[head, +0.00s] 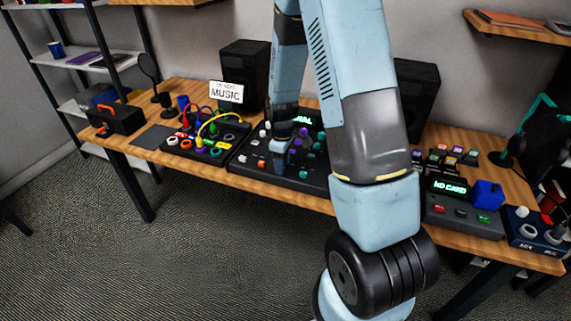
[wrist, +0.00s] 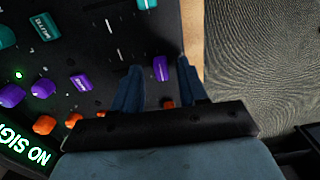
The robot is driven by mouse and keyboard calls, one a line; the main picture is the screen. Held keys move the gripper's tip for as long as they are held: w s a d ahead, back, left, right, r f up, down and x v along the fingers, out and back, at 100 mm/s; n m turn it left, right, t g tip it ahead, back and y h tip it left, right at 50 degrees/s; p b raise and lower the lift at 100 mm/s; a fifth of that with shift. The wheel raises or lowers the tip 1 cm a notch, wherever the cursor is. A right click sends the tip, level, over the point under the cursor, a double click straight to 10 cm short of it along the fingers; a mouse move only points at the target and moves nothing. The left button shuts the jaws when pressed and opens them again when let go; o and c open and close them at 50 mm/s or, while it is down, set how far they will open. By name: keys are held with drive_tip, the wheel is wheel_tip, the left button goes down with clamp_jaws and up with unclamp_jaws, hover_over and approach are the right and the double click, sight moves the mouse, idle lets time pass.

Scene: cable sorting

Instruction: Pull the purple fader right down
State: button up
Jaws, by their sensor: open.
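A purple fader cap (wrist: 160,68) with a pale line across it sits near the edge of a black control panel (wrist: 95,50) in the wrist view. My gripper (wrist: 160,74) is open, with one dark blue finger on each side of this cap. I cannot tell whether the fingers touch it.
A teal cap (wrist: 146,4) and orange caps (wrist: 168,103) flank the purple one. A lit sign (wrist: 25,150) stands on the panel's far side. Left of the panel is a patch board with looped cables (head: 205,140); right is a card console (head: 458,212). Floor (wrist: 260,60) lies beyond the table edge.

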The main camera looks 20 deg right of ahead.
wheel_tip(320, 180, up, 13)
idle(0.5)
idle(0.3)
drive_tip(key=s+r+m+t, duration=0.35)
drive_tip(key=s+r, duration=0.55)
drive_tip(key=r, duration=0.6)
drive_tip(key=s+r+m+t, duration=0.1)
drive_tip(key=s+r+m, duration=0.2)
drive_tip(key=s, duration=0.5)
drive_tip(key=s+r+m+t, duration=0.1)
drive_tip(key=s+r+m, duration=0.2)
drive_tip(key=s+r, duration=0.2)
drive_tip(key=s, duration=0.3)
drive_tip(key=shift+a, duration=0.3)
